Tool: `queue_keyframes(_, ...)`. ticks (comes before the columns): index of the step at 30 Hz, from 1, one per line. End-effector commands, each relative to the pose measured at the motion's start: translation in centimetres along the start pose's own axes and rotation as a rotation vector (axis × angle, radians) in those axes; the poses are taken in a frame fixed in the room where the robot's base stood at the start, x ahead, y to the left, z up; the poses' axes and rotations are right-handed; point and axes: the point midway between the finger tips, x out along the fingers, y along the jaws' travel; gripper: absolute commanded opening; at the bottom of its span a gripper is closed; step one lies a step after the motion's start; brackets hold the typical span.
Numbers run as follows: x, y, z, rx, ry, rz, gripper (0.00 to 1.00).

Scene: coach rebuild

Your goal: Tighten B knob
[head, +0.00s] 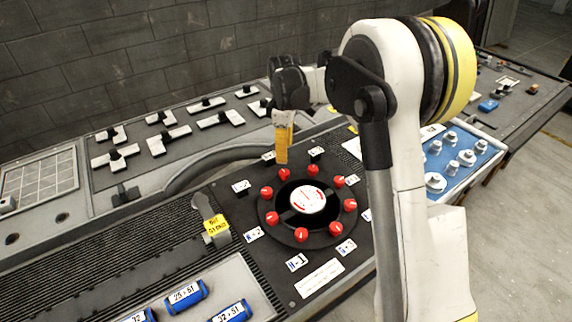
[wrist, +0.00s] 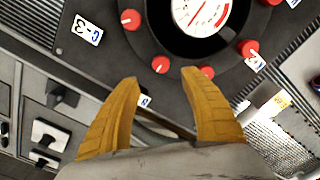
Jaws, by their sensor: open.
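A round black dial plate (head: 270,215) carries a ring of several red knobs, with a white and red gauge (head: 308,200) in its middle. Small white labels lie around the ring; I cannot read for certain which knob is B. My gripper (head: 282,158) points down at the far side of the ring, its yellow fingers open. In the wrist view my gripper (wrist: 160,80) has its fingers apart, with nothing between them. One red knob (wrist: 160,64) shows just beyond the gap between the fingertips, and another red knob (wrist: 207,71) beside the right fingertip. A small label (wrist: 145,100) is partly hidden by the left finger.
A lever with a yellow tag (head: 215,226) stands left of the dial. Blue cylinders (head: 187,296) lie at the front left. Black-handled switches (head: 165,140) fill the back panel.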

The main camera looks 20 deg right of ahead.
Motion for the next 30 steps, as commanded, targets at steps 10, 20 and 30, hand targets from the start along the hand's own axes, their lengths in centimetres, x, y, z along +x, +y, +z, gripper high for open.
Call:
queue_keyframes(10, 7.1, 0.0, 0.0, 0.001, 0.001, 0.001, 0.52)
queue_keyframes(20, 9.6, 0.0, 0.0, 0.002, 0.001, 0.001, 0.52)
queue_keyframes(30, 9.6, 0.0, 0.0, 0.002, 0.001, 0.001, 0.17)
